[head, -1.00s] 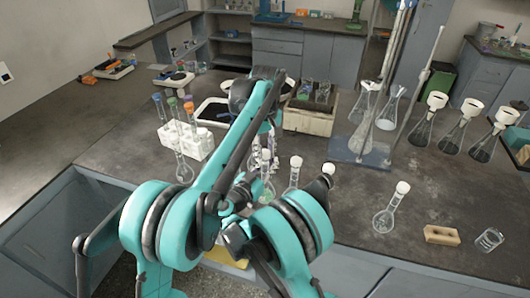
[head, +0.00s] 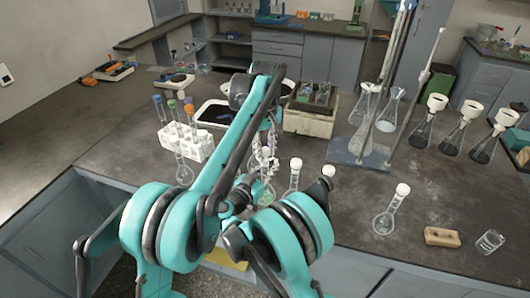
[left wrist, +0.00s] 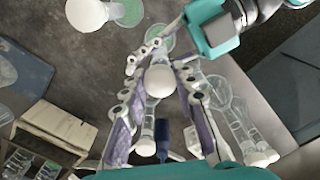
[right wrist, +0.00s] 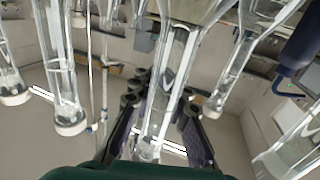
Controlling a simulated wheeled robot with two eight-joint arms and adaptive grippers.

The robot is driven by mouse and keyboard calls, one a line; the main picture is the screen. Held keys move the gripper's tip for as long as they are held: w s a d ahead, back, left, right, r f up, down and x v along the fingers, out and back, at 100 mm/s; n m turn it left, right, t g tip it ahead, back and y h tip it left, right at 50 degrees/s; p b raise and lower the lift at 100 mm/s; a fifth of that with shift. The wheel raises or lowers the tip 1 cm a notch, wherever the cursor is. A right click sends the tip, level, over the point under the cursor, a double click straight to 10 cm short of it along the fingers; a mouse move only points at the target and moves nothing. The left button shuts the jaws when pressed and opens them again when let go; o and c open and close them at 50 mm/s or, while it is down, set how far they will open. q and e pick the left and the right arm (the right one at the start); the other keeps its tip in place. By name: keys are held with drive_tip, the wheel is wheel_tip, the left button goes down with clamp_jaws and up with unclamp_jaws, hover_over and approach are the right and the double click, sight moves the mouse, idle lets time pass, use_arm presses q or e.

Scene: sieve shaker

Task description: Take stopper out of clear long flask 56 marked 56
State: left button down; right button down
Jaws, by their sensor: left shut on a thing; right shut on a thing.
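My left gripper (head: 265,152) points down over a clear long-necked flask with green liquid (head: 263,192) near the table's front edge. In the left wrist view, my left gripper (left wrist: 165,62) is shut around a round white stopper (left wrist: 160,81), with green liquid (left wrist: 156,38) below. In the right wrist view, my right gripper (right wrist: 162,90) is shut around a clear flask neck (right wrist: 176,62). That neck's end is partly hidden at the bottom, and no white stopper shows clearly on it. I cannot read the mark 56 or tell whether the stopper is clear of the neck.
Stoppered flasks (head: 294,176) stand close to the right, with another (head: 384,220) farther right. A white rack (head: 200,147) with coloured-stoppered flasks is at left. A stand (head: 360,152), a sponge block (head: 442,237) and a beaker (head: 489,242) are at right.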

use_arm(q)
drive_tip(key=shift+r, duration=0.25)
drive_tip(key=shift+r, duration=2.05)
use_arm(e)
drive_tip(key=c, duration=1.4)
unclamp_jaws()
drive_tip(key=shift+o, duration=0.2)
drive_tip(key=shift+s, duration=0.1)
